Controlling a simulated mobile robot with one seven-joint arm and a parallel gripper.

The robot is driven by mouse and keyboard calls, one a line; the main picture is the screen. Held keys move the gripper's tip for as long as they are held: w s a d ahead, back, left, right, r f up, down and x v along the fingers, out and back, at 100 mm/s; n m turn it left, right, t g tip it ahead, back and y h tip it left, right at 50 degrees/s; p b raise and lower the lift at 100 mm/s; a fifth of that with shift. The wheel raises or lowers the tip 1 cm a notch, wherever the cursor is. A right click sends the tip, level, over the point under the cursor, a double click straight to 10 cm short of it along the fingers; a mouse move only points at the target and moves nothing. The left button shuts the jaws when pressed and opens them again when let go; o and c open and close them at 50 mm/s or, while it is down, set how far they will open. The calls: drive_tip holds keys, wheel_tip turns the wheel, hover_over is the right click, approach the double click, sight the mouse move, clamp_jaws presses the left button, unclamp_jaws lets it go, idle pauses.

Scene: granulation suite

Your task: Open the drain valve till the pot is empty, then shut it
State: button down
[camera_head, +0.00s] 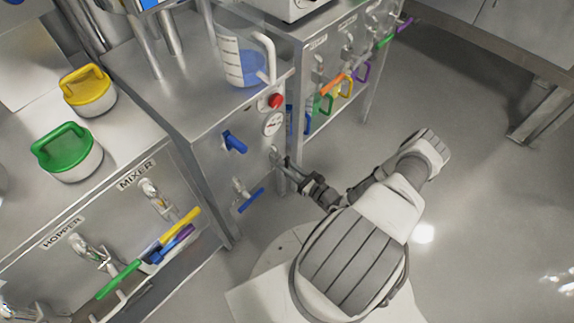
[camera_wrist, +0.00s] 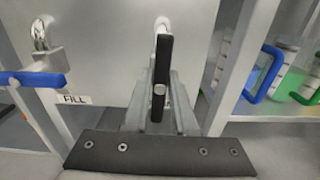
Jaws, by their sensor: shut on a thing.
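My gripper (camera_head: 284,161) is at the right part of the steel cabinet's front panel, below a round gauge (camera_head: 273,124). In the wrist view my gripper (camera_wrist: 160,105) is shut on a black lever handle (camera_wrist: 161,65), which stands upright in that picture below a chrome fitting (camera_wrist: 162,24). No drain label shows on it. A blue lever valve (camera_wrist: 35,79) is to its left, near a label reading FILL (camera_wrist: 75,99). A clear jug (camera_head: 240,62) with blue liquid stands on the cabinet top. I cannot tell which vessel is the pot or see its level.
A red button (camera_head: 275,101) and a blue knob (camera_head: 234,142) are on the panel, with a blue lever (camera_head: 251,200) lower down. Yellow (camera_head: 88,90) and green-lidded (camera_head: 67,152) containers stand left. Floor at right is clear.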

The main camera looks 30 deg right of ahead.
drive_tip(key=shift+n, duration=0.3)
drive_tip(key=c, duration=0.7)
unclamp_jaws()
drive_tip(key=shift+s, duration=0.1)
drive_tip(key=p+v, duration=0.2)
drive_tip(key=v, duration=1.5)
drive_tip(key=shift+s+p, duration=0.15)
drive_tip(key=shift+p, duration=0.25)
